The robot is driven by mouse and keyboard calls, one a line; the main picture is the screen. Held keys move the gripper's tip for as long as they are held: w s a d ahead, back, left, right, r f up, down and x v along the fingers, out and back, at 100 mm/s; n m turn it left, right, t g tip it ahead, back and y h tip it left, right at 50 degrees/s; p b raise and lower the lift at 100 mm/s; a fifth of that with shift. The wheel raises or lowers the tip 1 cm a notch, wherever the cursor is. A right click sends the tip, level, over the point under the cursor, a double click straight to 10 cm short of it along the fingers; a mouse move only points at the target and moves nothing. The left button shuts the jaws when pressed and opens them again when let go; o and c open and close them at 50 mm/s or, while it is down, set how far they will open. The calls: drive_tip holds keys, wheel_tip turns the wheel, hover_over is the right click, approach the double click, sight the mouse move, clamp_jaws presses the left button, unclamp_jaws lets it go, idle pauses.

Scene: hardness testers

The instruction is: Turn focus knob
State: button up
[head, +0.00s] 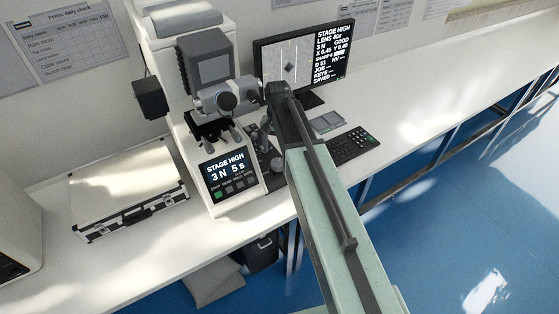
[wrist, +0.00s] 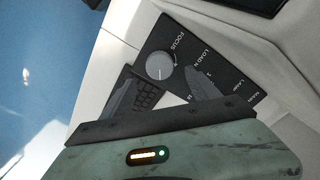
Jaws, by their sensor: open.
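The focus knob (wrist: 159,66) is a round grey dial with a light pointer line, on a black panel beside the word FOCUS. My gripper (wrist: 157,78) is open in the wrist view, with one finger on each side of the knob as seen from the camera. I cannot tell whether the fingers touch it. In the head view the hardness tester (head: 206,75) stands on the bench, and my arm reaches to its right side. There my arm partly hides the knob panel. The tester's front screen (head: 226,172) and the monitor (head: 303,55) both read STAGE HIGH.
A silver case (head: 129,190) lies on the bench left of the tester. A keyboard (head: 354,145) and a small grey pad (head: 327,122) lie to its right. The white bench (head: 425,110) is clear farther right. A LOAD N marking (wrist: 207,57) is beside the focus knob.

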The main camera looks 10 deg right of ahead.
sight(278, 162)
wheel_tip(278, 162, down, 7)
drive_tip(key=b, duration=0.6)
drive_tip(key=shift+f+b, duration=0.15)
drive_tip(key=shift+b, duration=0.15)
drive_tip(key=c, duration=1.4)
drive_tip(key=shift+o, duration=0.2)
drive_tip(key=n, duration=0.4)
drive_tip(key=shift+n, duration=0.4)
drive_tip(key=o, duration=1.4)
drive_tip(key=shift+c, duration=0.2)
drive_tip(key=shift+r, duration=0.25)
